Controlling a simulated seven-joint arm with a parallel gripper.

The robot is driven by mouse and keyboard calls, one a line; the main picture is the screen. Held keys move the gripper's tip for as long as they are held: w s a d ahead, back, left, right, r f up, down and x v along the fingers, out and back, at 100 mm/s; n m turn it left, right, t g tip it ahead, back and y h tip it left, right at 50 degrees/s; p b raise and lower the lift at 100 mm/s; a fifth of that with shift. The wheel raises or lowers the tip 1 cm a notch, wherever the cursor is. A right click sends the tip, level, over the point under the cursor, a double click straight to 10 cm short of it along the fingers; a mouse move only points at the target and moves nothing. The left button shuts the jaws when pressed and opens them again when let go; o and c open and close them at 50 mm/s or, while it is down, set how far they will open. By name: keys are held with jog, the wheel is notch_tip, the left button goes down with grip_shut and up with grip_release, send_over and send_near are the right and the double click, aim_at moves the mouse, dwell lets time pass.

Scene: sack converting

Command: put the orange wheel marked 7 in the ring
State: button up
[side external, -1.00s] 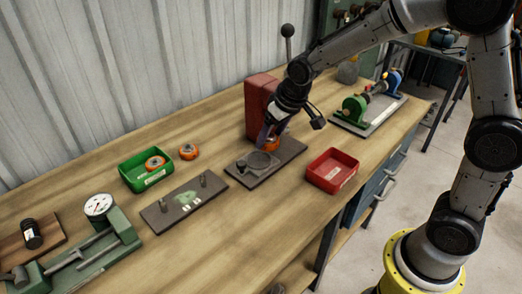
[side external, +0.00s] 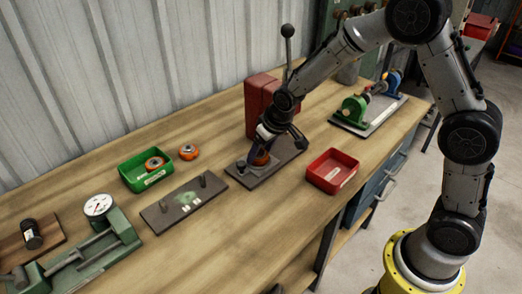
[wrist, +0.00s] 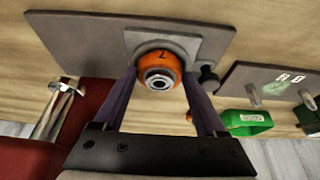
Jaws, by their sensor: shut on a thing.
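The orange wheel marked 7 (wrist: 160,66) is between the fingers of my gripper (wrist: 160,76), which is shut on it. It also shows in the side external view (side external: 261,159), low over the light grey ring fixture. That fixture (wrist: 190,45) sits on a dark base plate (side external: 288,153) in front of the red press. The ring itself is mostly hidden behind the wheel and my fingers. I cannot tell whether the wheel is just above the ring or inside it.
A second orange wheel (side external: 189,152) lies on the bench beside a green tray (side external: 134,177) holding another. The red press (side external: 261,96) stands close behind my gripper. A red tray (side external: 326,184) is to the right, and a pegged dark plate (side external: 175,213) to the left.

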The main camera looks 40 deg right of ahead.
jog(key=shift+f, duration=0.1)
jog(key=o, duration=1.3)
jog(key=shift+s+r, duration=0.1)
jog(key=shift+r, duration=0.4)
jog(key=v, duration=1.2)
jog(key=s+d+r, duration=0.2)
jog(key=s+r, duration=0.3)
jog(key=s, duration=0.6)
jog(key=shift+t, duration=0.5)
jog(key=s, duration=1.4)
jog(key=shift+s+d+f, duration=0.1)
jog(key=shift+s+d, duration=0.15)
jog(key=shift+s, duration=0.15)
